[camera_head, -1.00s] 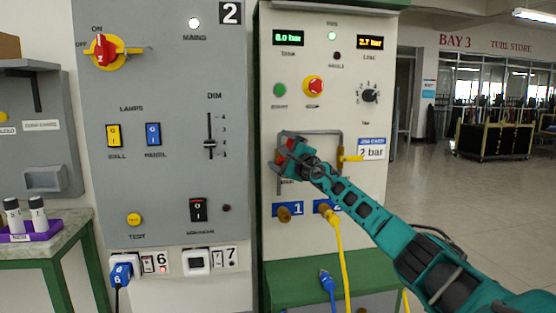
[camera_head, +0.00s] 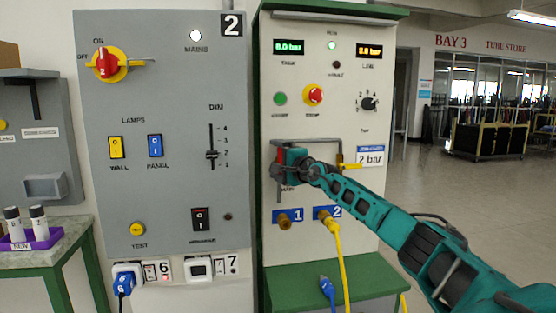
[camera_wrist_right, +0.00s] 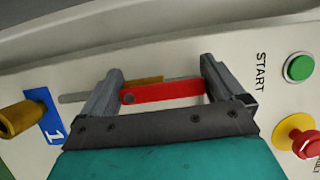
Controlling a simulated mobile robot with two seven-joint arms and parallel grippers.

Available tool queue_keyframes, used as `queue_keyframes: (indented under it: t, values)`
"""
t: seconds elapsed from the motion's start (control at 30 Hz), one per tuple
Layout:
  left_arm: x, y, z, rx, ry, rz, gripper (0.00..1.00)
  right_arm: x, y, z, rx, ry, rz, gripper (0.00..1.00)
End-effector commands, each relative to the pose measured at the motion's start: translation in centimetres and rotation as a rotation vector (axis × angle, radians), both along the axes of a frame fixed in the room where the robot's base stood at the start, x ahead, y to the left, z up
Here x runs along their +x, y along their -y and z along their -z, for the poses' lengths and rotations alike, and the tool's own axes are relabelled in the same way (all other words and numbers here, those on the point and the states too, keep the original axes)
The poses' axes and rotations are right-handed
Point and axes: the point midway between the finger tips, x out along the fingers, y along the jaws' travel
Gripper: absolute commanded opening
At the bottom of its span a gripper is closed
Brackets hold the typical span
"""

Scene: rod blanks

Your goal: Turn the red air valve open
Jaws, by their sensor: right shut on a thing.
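The red valve lever (camera_head: 281,156) is on the left leg of the pipe loop on the white panel. It stands upright in the head view. In the right wrist view the red lever (camera_wrist_right: 165,91) lies in line with the grey pipe (camera_wrist_right: 78,97), over a brass-coloured body (camera_wrist_right: 145,80). My right gripper (camera_head: 285,168) is at the lever, and its two fingers (camera_wrist_right: 160,70) are at either end of it, shut on it. The gripper hides part of the valve and its label in the head view. My left gripper is not in view.
Above are the green start button (camera_head: 280,98), the red stop button (camera_head: 314,95) and a black knob (camera_head: 369,103). Below are brass outlets, one with a yellow hose (camera_head: 340,250). A yellow lever (camera_head: 350,167) sits on the loop's right leg. A grey switch panel (camera_head: 180,190) stands left.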

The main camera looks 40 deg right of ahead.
Motion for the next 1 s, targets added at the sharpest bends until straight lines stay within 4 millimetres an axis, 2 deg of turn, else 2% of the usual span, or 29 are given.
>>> queue_keyframes:
  t: [0.33,0.37,0.4,0.73,1.0]
  values:
    - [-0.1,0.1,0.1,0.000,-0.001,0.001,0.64,0.0,-0.1,0.2,-0.010,-0.007,-0.003,0.41]
    - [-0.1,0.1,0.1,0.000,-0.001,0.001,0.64,0.0,-0.1,0.2,-0.010,-0.007,-0.002,0.97]
    - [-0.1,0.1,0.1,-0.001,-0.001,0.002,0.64,0.0,-0.1,0.2,-0.010,-0.007,-0.002,1.00]
    - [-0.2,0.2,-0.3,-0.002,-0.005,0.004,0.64,-0.3,0.0,0.1,-0.009,-0.007,0.002,1.00]
    - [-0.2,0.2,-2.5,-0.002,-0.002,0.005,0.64,-2.3,-0.3,-0.2,-0.011,-0.009,0.002,1.00]
